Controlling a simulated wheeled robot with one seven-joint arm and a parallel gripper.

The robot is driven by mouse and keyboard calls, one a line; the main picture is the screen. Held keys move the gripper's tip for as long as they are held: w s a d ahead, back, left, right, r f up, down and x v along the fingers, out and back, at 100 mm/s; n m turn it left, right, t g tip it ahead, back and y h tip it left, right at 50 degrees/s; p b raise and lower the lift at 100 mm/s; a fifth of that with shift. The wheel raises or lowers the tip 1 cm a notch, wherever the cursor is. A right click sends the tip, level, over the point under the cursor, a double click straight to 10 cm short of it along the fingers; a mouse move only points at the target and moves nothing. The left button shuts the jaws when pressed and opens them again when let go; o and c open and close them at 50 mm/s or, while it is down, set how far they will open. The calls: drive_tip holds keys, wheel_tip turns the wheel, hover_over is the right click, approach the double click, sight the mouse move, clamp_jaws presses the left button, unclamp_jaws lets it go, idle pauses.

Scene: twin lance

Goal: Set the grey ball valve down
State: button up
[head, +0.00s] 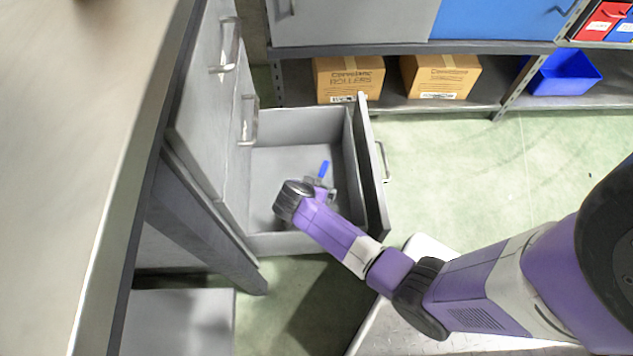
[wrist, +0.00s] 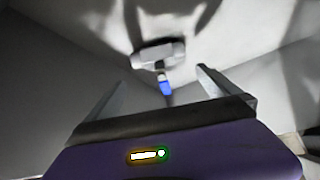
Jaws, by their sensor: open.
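The grey ball valve (wrist: 158,52) with its blue handle (wrist: 166,88) lies on the floor of the open grey drawer. In the head view its blue handle (head: 323,169) shows just past the end of my arm, and the valve body is mostly hidden. My gripper (wrist: 155,90) is open inside the drawer, with its fingers apart on either side of the handle's line in the wrist view. The valve body is beyond the fingertips, and no finger visibly touches it. The drawer (head: 263,180) is pulled out from the cabinet.
The drawer walls stand close around my gripper. A grey worktop (head: 75,120) is at the left. Two cardboard boxes (head: 349,80) and a blue bin (head: 566,75) sit on the lower shelf behind. Green floor (head: 480,160) is clear right of the drawer.

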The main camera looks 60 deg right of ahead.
drive_tip(key=p+v, duration=0.2)
drive_tip(key=v, duration=0.4)
drive_tip(key=shift+r, duration=0.2)
drive_tip(key=shift+s+a, duration=0.15)
